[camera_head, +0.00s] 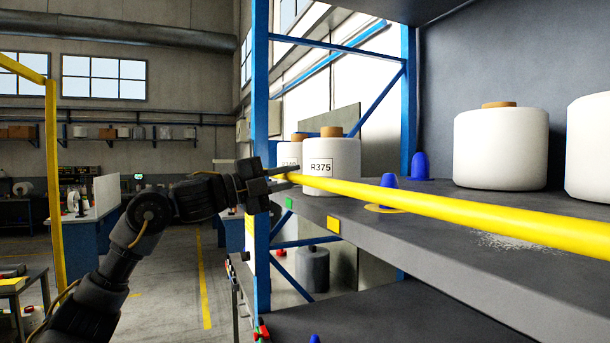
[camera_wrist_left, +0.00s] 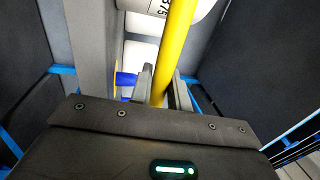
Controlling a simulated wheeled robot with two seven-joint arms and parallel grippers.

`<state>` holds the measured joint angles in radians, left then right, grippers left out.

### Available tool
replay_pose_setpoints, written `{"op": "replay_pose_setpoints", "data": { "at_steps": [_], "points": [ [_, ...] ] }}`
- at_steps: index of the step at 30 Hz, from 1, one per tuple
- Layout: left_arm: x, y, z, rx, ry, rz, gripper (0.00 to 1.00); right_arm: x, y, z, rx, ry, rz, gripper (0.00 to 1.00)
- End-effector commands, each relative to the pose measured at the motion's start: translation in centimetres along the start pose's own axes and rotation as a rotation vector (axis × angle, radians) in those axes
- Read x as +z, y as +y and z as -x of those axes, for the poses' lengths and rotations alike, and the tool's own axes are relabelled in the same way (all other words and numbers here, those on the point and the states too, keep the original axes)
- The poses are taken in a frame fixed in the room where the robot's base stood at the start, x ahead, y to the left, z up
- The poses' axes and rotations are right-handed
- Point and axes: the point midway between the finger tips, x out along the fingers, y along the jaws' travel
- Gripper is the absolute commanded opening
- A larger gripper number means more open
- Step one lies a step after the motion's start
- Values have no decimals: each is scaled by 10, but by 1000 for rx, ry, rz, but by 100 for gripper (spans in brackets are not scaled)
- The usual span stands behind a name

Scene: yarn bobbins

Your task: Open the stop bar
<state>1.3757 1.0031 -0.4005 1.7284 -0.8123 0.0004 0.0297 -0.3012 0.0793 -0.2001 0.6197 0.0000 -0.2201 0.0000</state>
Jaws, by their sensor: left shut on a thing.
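The stop bar (camera_head: 450,213) is a long yellow bar running across the front of the shelf, from the right edge to the shelf's left end. My left gripper (camera_head: 284,180) is at the bar's left end, with its fingers around it. In the left wrist view the yellow bar (camera_wrist_left: 177,50) passes between the two fingers of my left gripper (camera_wrist_left: 162,85), which are shut on it. My right gripper is not in view.
A white bobbin labelled R375 (camera_head: 340,160) stands just behind the bar's left end. Another white bobbin (camera_head: 500,147) stands further right on the shelf (camera_head: 400,230). A blue peg (camera_head: 388,181) rises behind the bar. A blue upright (camera_head: 260,120) is close to my gripper. The aisle floor (camera_head: 180,270) at left is open.

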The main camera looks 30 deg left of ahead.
Motion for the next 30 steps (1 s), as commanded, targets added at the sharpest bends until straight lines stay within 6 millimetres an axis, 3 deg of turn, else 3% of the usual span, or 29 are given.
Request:
{"op": "replay_pose_setpoints", "data": {
  "at_steps": [1, 3, 12, 18, 29, 30],
  "points": [
    [1, 26, 7, 6, -1, 0, 0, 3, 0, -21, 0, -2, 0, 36],
    [1, 42, 12, 5, -3, 0, 0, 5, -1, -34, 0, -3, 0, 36],
    [0, 93, 21, 3, -1, 0, 0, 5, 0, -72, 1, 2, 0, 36],
    [0, 103, 23, 0, 0, -1, 0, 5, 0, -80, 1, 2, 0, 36],
    [0, 103, 23, -1, 0, -1, 0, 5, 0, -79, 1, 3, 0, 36],
    [0, 103, 23, -1, 0, -1, 22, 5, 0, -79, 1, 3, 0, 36]
  ]
}}
